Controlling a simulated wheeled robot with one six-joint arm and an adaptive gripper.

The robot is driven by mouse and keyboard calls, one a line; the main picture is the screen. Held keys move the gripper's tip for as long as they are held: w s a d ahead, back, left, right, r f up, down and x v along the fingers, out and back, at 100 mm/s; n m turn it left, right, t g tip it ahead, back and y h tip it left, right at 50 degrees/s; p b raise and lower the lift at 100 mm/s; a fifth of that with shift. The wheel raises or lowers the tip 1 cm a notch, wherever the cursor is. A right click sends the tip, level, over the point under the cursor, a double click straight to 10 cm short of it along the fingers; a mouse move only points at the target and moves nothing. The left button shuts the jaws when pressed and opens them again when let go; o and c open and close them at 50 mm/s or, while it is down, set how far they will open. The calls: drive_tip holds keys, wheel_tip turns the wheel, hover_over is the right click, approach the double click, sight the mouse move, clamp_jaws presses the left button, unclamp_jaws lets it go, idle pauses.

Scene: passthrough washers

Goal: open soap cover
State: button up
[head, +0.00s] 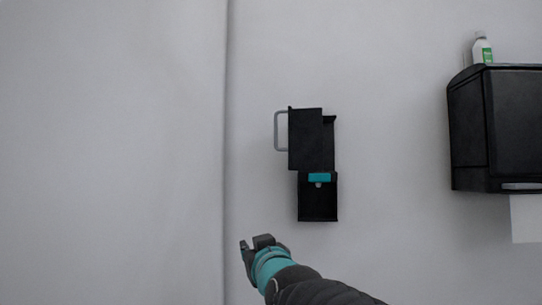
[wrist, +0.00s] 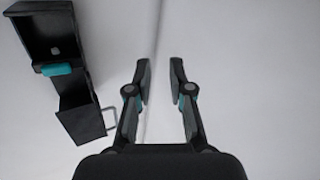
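The black soap dispenser (head: 329,212) is fixed to the wall, with a teal part (head: 319,177) in its open lower section. Its dark cover (head: 305,140) is at the upper part, set off to the left of the body, with a grey handle (head: 279,131) on its left side. I cannot tell how far the cover stands from the body. My gripper (head: 258,243) is below and left of the dispenser, apart from it. In the wrist view, the fingers (wrist: 161,66) are open and empty; the dispenser (wrist: 42,22) and handle (wrist: 110,117) are left of them.
A black paper towel dispenser (head: 515,125) hangs on the right, with white paper (head: 525,219) below it and a white and green bottle (head: 482,48) on top. A vertical seam (head: 227,120) runs down the wall left of the soap dispenser. The wall at left is bare.

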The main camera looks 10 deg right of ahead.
drive_tip(key=w+r+m+t+h, duration=0.2)
drive_tip(key=w+r+t+h, duration=0.35)
drive_tip(key=r, duration=0.65)
drive_tip(key=m+g+h, duration=0.2)
drive_tip(key=m+h, duration=0.7)
drive_tip(key=h, duration=0.4)
approach(276, 144)
wheel_tip(276, 144, up, 3)
drive_tip(key=s, duration=0.1)
drive_tip(key=shift+y, duration=0.25)
drive_tip(key=p+x, duration=0.1)
drive_tip(key=x, duration=0.7)
drive_tip(key=a+p+x, duration=0.1)
drive_tip(key=x, duration=0.3)
drive_tip(key=shift+d+r+p, duration=0.1)
drive_tip(key=shift+r+p, duration=0.25)
clamp_jaws()
